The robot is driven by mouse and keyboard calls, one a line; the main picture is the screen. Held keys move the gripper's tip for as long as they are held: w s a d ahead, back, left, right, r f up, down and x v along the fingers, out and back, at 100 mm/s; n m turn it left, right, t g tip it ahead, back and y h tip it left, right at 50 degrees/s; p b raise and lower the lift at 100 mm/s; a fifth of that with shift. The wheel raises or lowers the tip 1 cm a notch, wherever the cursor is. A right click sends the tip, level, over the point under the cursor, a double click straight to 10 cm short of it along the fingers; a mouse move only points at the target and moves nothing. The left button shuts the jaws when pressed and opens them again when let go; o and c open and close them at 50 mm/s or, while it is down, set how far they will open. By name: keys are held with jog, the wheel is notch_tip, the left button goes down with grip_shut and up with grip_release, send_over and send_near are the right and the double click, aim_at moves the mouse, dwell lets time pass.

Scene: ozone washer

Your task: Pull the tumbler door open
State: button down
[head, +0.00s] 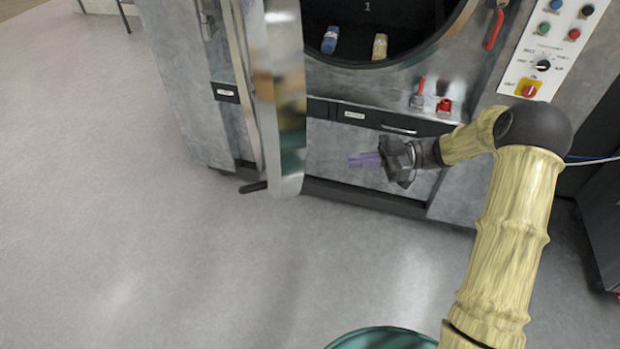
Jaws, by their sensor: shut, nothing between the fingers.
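The tumbler door (278,90) stands swung out from the machine on its left side, seen nearly edge-on. The round tumbler opening (385,30) is uncovered, with a blue item (330,40) and a yellow item (380,46) inside its dark interior.
A control panel (545,50) with buttons and a red-yellow switch is at the upper right. A teal round object (380,338) shows at the bottom edge. The grey floor (130,220) at left is clear.

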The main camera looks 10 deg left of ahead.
jog(key=g, duration=0.1)
jog(key=s+d+n+g, duration=0.1)
jog(key=s+d+g, duration=0.1)
jog(key=shift+s+d+f+n+h, duration=0.1)
jog(key=shift+s+f+n+h, duration=0.15)
jog(key=shift+n+h, duration=0.15)
jog(key=p+x, duration=0.5)
jog(key=x, duration=0.9)
jog(key=shift+p, duration=0.4)
jog(key=shift+r, duration=0.1)
